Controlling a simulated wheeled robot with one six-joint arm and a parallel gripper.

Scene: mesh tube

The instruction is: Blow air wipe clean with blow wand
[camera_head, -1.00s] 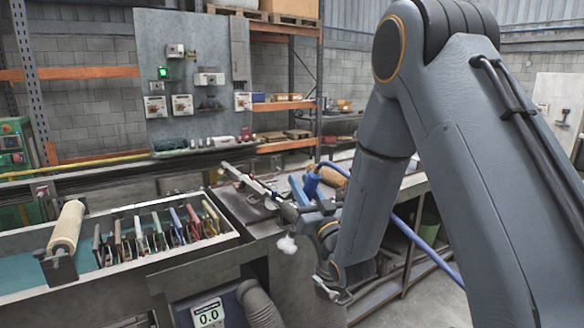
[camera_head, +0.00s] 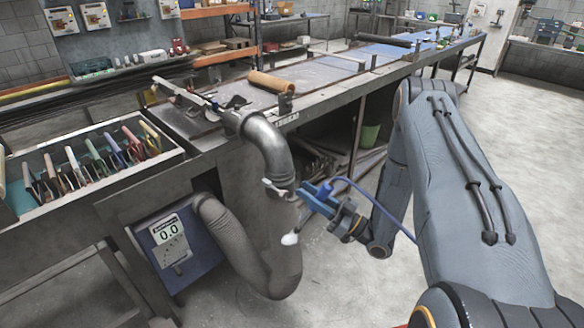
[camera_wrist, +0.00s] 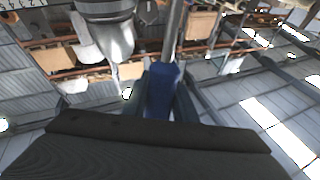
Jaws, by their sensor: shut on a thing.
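My gripper (camera_head: 326,200) is shut on the blue blow wand (camera_head: 318,190), in front of the bench and right of the metal duct. A blue hose (camera_head: 375,199) runs from the wand to the right. A small soft white thing (camera_head: 290,239) hangs just below and left of the gripper; it may be the wipe, but I cannot tell what holds it. In the wrist view, the blue wand body (camera_wrist: 162,88) sits between the fingers, with a metal tube (camera_wrist: 173,35) extending from it.
A box with a "0.0" display (camera_head: 168,240) and a bin of coloured-handled tools (camera_head: 95,165) are at left. A brown roll (camera_head: 270,82) lies on the bench. The floor at right is clear.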

